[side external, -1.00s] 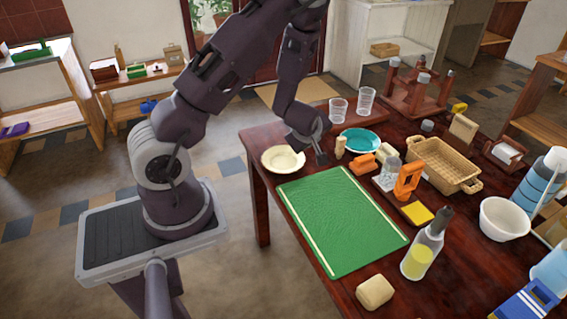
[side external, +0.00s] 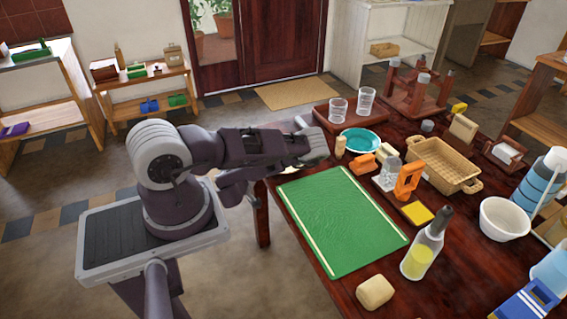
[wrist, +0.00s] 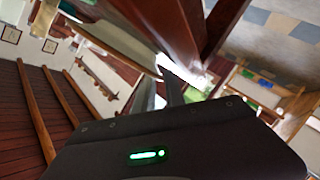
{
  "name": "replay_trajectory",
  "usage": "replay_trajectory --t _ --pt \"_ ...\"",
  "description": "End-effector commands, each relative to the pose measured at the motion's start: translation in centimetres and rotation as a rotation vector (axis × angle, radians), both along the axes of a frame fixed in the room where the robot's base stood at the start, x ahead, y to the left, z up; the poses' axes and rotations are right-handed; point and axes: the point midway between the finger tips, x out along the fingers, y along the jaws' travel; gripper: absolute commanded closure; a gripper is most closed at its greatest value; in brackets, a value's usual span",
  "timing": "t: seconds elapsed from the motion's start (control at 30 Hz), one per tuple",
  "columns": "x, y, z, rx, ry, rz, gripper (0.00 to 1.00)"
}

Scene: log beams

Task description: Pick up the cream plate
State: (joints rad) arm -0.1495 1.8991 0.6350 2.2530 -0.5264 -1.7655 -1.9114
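The cream plate is mostly hidden behind my arm in the side view. A small pale patch (side external: 289,170) shows under the arm at the table's left end, and it looks like part of the plate. Another pale sliver (side external: 300,121) shows just above the arm; I cannot tell if it is plate too. My gripper is at the far end of the outstretched arm, by the table's left corner, and its fingers are hidden there. In the wrist view one dark finger (wrist: 172,88) shows beside a blurred pale surface (wrist: 115,38). I cannot tell whether the finger touches it.
A green mat (side external: 345,222) lies in front of the arm. A teal plate (side external: 360,141), clear glasses (side external: 338,110), a wooden peg (side external: 340,146) and an orange object (side external: 363,164) stand close to its right. A basket (side external: 443,163) and a bottle (side external: 423,252) are farther right.

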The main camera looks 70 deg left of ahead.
Motion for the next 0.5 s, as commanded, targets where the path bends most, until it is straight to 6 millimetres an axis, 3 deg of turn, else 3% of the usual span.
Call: replay_trajectory --t 0.23,0.33,0.5 --pt "0.36 0.39 -0.16 -0.001 0.001 0.0 0.85" --pt "0.36 0.38 -0.17 -0.002 0.002 0.001 1.0" --pt "0.35 0.37 -0.16 -0.002 0.002 0.001 1.0"
